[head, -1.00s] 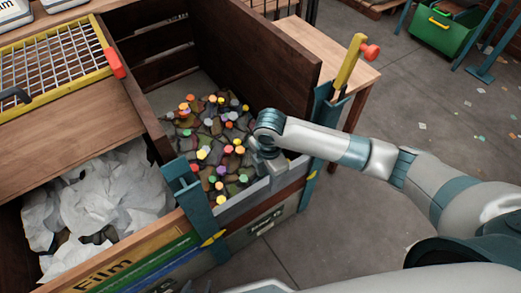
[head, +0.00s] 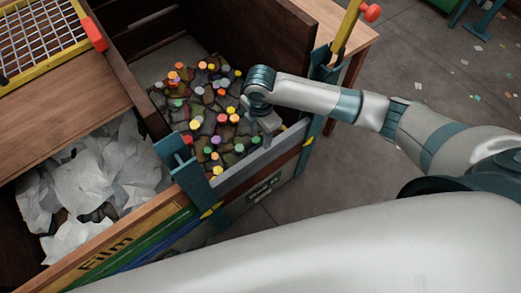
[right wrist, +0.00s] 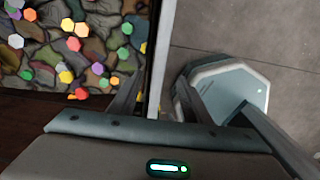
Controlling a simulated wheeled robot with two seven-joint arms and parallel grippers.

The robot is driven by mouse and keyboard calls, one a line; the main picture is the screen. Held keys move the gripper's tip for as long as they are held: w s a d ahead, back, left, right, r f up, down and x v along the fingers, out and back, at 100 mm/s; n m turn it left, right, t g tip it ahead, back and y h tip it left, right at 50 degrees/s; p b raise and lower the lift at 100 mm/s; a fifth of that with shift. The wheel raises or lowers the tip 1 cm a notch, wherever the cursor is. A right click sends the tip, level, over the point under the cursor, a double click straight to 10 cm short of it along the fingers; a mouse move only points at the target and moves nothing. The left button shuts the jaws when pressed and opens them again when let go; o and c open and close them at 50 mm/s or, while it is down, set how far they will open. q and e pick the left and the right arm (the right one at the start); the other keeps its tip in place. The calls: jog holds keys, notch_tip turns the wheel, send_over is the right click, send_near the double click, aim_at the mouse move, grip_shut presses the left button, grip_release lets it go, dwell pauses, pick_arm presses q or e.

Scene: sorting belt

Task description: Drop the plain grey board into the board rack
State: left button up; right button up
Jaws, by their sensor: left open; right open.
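A plain grey board (head: 245,170) lies along the top of the front wall of the bin of caps, between the teal posts of the board rack (head: 184,168). It looks level and seated between the posts, above a red-brown strip. My right gripper (head: 268,128) is just above the board. In the right wrist view the board's pale top edge (right wrist: 161,55) runs between the open fingers of the right gripper (right wrist: 158,97). I cannot tell whether a finger touches it. My left gripper is out of view.
The bin holds dark pieces and colored caps (head: 205,115). A neighboring bin holds white film (head: 100,185). A yellow lever with a red knob (head: 370,12) rises by the far post.

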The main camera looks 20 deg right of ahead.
aim_at(261, 157)
notch_tip(261, 157, down, 16)
jog(key=shift+f, duration=0.1)
dwell(0.5)
grip_shut()
jog(key=c, duration=1)
grip_release()
grip_shut()
